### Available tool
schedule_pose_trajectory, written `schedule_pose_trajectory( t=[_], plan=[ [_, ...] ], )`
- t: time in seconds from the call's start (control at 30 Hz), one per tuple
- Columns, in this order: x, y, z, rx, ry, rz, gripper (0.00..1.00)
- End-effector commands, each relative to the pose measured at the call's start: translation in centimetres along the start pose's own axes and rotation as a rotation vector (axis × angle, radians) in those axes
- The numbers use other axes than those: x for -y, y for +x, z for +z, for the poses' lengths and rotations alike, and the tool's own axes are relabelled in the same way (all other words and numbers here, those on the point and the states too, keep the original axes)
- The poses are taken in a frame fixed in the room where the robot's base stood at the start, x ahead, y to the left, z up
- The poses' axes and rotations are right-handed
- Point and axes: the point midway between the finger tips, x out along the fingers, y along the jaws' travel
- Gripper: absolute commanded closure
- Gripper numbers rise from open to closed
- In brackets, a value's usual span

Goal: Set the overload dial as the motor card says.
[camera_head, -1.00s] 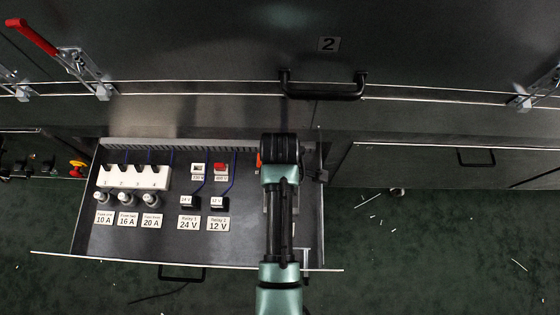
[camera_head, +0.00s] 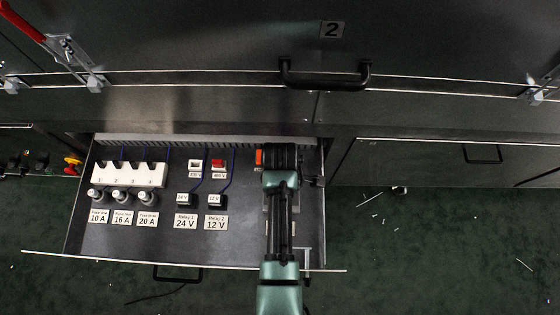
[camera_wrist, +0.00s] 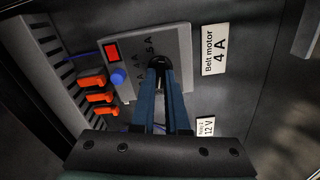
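In the wrist view, the motor card (camera_wrist: 215,57) reads "Belt motor 4 A". Left of it is a grey overload unit (camera_wrist: 177,36) with a lit red square, a blue button (camera_wrist: 118,77) and scale marks; "5 A" is readable, others are partly covered. My gripper (camera_wrist: 159,64) reaches onto the unit's face, its two teal fingers close together with something dark between the tips. The dial is mostly hidden there, so its setting and whether the fingers press on it cannot be told. In the head view, my arm hides the unit and my gripper (camera_head: 281,153).
Orange levers (camera_wrist: 97,97) stand beside the unit. The open drawer (camera_head: 130,252) also holds a white fuse block (camera_head: 128,174), fuses with cards, and two relays with cards "24 V" (camera_head: 186,222) and "12 V" (camera_head: 216,222). A panel with a black handle (camera_head: 325,84) is behind the drawer.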

Motion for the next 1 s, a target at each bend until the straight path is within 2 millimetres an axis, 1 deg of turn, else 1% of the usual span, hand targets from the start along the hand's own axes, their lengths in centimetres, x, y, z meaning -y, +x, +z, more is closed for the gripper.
schedule_pose_trajectory(
  t=[0.37,0.57,0.77,1.0],
  plan=[
    [0.05,-0.04,0.0,0.0,0.003,-0.002,1.0],
    [0.05,-0.2,-0.01,0.001,0.046,-0.003,1.0],
    [-0.01,-0.37,0.0,0.001,0.16,-0.004,1.0],
    [-0.11,-0.44,0.02,0.001,0.374,-0.003,1.0]
  ],
)
